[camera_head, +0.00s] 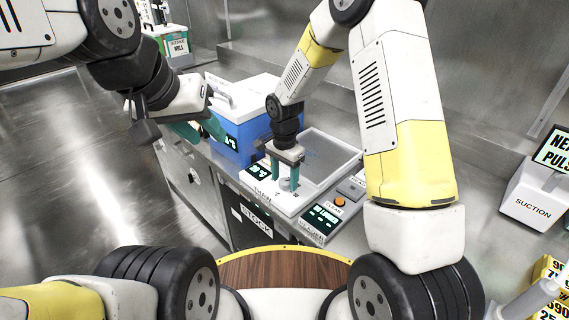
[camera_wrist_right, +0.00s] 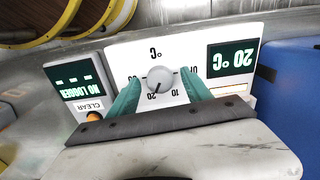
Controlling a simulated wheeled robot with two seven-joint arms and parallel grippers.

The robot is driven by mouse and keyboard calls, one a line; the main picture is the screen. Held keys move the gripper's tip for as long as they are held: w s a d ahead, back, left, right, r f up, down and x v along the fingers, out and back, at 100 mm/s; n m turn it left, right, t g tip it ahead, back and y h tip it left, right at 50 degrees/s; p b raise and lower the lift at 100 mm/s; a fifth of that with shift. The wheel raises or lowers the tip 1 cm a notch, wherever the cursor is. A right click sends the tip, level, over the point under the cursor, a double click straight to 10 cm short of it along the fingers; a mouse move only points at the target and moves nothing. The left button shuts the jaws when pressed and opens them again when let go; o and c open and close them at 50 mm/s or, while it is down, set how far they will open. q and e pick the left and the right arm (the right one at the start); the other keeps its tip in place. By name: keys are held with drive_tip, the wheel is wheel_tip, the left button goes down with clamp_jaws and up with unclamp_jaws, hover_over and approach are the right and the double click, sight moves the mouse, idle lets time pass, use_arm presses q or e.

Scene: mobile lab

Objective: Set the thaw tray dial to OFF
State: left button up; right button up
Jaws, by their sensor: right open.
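The thaw tray (camera_head: 343,150) is a white unit with a grey recessed plate and a front panel. In the right wrist view its panel (camera_wrist_right: 125,50) appears upside down, with a round grey dial (camera_wrist_right: 160,80) and printed marks including OFF, 10 and 20. The dial's dark pointer line is toward the 20 mark, and the tray display (camera_wrist_right: 232,60) reads 20 °C. My right gripper (camera_head: 284,182) is open, its teal fingers at either side of the dial; it also shows in the wrist view (camera_wrist_right: 163,92). Contact is unclear. My left gripper (camera_head: 199,130) is open and empty, left of the tray.
A blue box (camera_head: 238,120) with a white lid stands behind left of the tray. A logger unit (camera_head: 322,219) with an orange CLEAR button and a NO LOGGER display adjoins its right side. A white suction unit (camera_head: 532,200) is farther right. The left floor is clear.

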drive_tip(key=shift+f, duration=0.5)
clamp_jaws()
